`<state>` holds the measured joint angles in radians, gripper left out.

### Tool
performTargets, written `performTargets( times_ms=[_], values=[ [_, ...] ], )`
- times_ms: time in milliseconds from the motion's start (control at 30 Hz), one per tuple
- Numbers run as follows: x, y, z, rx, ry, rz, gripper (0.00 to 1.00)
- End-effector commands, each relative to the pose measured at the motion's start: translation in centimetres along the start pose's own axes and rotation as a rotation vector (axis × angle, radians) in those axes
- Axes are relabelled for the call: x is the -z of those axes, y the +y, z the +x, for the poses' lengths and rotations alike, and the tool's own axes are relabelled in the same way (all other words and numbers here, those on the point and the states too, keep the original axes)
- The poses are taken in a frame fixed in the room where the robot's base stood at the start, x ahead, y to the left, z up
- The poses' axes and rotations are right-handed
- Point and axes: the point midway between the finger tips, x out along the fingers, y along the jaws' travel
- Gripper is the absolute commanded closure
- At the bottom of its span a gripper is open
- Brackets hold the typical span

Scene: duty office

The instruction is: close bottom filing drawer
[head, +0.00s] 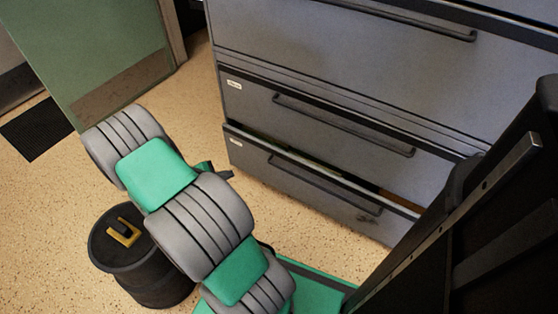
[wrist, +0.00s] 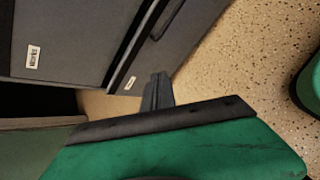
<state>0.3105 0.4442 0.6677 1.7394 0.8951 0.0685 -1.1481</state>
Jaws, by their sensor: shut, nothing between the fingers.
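The grey filing cabinet (head: 330,45) fills the upper right of the head view. Its bottom drawer (head: 300,185) stands a little open, with a narrow gap showing contents behind its front's top edge. The drawer has a dark bar handle (head: 325,183) and a small white label at its left end. My gripper (head: 229,174) is near the left end of this drawer, partly hidden behind my arm. In the wrist view, my gripper's dark fingers (wrist: 157,92) are together and empty, close to the labelled end of the bottom drawer front (wrist: 150,65). I cannot tell whether they touch it.
The middle drawer (head: 310,115) above looks closed. A black bin (head: 150,275) with a yellow mark stands on the speckled floor at lower left. A green panel (head: 90,50) and a dark floor mat (head: 38,132) are at upper left. Floor left of the cabinet is clear.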

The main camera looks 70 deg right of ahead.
Motion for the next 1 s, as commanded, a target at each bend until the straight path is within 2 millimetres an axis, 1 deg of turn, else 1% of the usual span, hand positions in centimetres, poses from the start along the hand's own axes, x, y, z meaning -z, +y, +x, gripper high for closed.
performTargets(
  times_ms=[33, 100, 200, 300, 467, 567, 833, 900, 1000],
  values=[
    [-1.4, -1.9, 3.4, -0.030, -0.087, -0.154, 1.00],
    [-3.2, -3.4, 6.6, -0.079, -0.191, -0.369, 1.00],
    [-4.8, -5.1, 8.9, -0.119, -0.290, -0.600, 1.00],
    [-5.5, -5.8, 9.8, -0.138, -0.335, -0.716, 1.00],
    [-5.8, -5.7, 11.4, -0.139, -0.345, -0.736, 1.00],
    [-6.3, -5.3, 13.2, -0.138, -0.345, -0.734, 1.00],
    [-7.8, -3.9, 18.9, -0.137, -0.344, -0.731, 1.00],
    [-8.3, -3.4, 20.1, -0.138, -0.345, -0.730, 1.00],
    [-9.1, -2.5, 21.3, -0.140, -0.345, -0.731, 1.00]
  ],
)
